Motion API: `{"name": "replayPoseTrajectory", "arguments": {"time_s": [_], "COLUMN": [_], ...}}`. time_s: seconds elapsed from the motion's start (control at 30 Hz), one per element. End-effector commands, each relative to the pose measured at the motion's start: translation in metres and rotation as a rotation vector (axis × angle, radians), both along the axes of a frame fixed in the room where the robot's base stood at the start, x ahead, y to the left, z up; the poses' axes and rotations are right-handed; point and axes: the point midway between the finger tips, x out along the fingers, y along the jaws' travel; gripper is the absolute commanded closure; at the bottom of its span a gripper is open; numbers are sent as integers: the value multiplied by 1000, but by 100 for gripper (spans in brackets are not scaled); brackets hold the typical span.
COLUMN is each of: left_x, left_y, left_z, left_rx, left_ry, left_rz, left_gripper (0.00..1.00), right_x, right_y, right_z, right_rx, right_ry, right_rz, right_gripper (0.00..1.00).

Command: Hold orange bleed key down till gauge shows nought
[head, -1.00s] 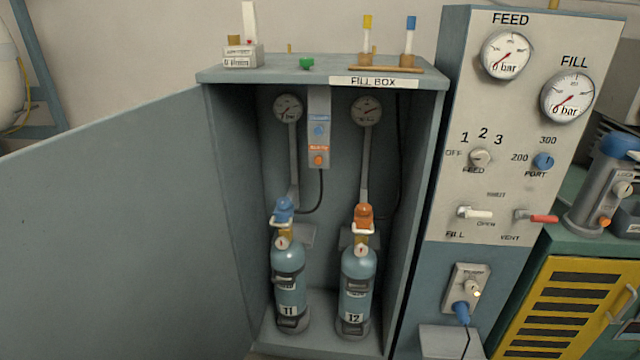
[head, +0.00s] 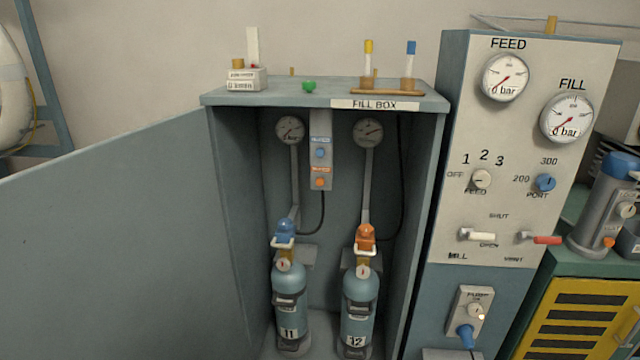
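The orange bleed key (head: 319,183) is a round button low on a grey strip (head: 321,150) at the back of the open fill box, under a blue key (head: 320,153). A gauge (head: 290,130) hangs left of the strip and another gauge (head: 368,132) right of it. The right gauge's needle points toward the upper right; its figures are too small to read. Cylinder 11 (head: 289,300) has a blue connector (head: 284,231) on top. Cylinder 12 (head: 359,298) has an orange connector (head: 365,236). Neither gripper is in view.
The box door (head: 105,245) stands open to the left. A panel (head: 520,130) with FEED and FILL gauges and levers stands right of the box. A rack (head: 385,92) and small items stand on the box top. The space before the cylinders is clear.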

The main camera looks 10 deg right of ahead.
Motion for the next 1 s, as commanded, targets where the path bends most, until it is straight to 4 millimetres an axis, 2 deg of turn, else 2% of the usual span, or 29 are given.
{"name": "replayPoseTrajectory", "arguments": {"time_s": [0.03,0.2,1.0], "left_x": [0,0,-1], "left_y": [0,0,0], "left_z": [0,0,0], "left_rx": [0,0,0], "left_ry": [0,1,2], "left_rz": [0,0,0], "left_gripper": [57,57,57], "right_x": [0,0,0], "right_y": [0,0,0], "right_z": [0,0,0], "right_rx": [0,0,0], "right_ry": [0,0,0], "right_rz": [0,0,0], "right_gripper": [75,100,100]}}
